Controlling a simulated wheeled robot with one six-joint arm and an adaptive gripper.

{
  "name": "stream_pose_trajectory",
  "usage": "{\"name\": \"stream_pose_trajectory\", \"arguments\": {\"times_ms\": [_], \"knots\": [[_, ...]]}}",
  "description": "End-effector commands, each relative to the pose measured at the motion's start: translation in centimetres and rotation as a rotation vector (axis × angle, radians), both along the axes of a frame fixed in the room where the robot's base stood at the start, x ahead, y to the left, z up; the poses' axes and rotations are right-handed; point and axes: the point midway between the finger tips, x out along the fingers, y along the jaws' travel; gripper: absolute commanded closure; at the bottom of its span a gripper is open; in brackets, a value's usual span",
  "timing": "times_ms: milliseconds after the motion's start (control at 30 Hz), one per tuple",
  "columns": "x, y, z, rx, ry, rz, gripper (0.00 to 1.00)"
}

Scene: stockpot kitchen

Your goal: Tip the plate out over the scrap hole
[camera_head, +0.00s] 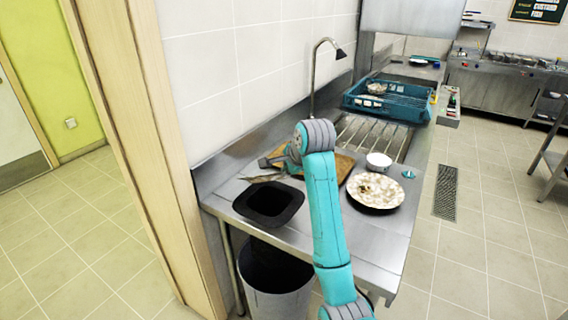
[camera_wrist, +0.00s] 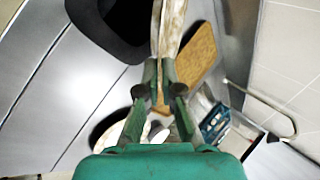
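My gripper (camera_wrist: 160,68) is shut on a pale plate (camera_wrist: 172,28), which is seen almost edge-on in the wrist view. In the head view the held plate (camera_head: 262,178) is a thin, tilted sliver beside the back edge of the black square scrap hole (camera_head: 268,203). The dark hole also shows at the top of the wrist view (camera_wrist: 108,28). The plate's face is mostly hidden, so I cannot tell what is on it. A second, speckled plate (camera_head: 375,190) with scraps on it lies on the counter right of my arm.
A wooden board (camera_head: 342,166) lies on the steel counter behind my arm. A white bowl (camera_head: 378,160) stands near the second plate. A blue rack (camera_head: 402,108) and a tall tap (camera_head: 313,75) are farther back. A grey bin (camera_head: 276,285) stands below the hole.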

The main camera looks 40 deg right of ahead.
Motion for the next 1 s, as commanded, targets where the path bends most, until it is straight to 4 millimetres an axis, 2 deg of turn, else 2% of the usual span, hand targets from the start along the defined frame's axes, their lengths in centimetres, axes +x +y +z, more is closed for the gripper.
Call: {"name": "stream_pose_trajectory", "arguments": {"times_ms": [267, 1000], "knots": [[-0.4, 0.2, -1.5, -0.031, -0.065, 0.0, 1.0], [-1.0, 0.5, -9.0, -0.193, -0.413, 0.001, 1.0]]}}
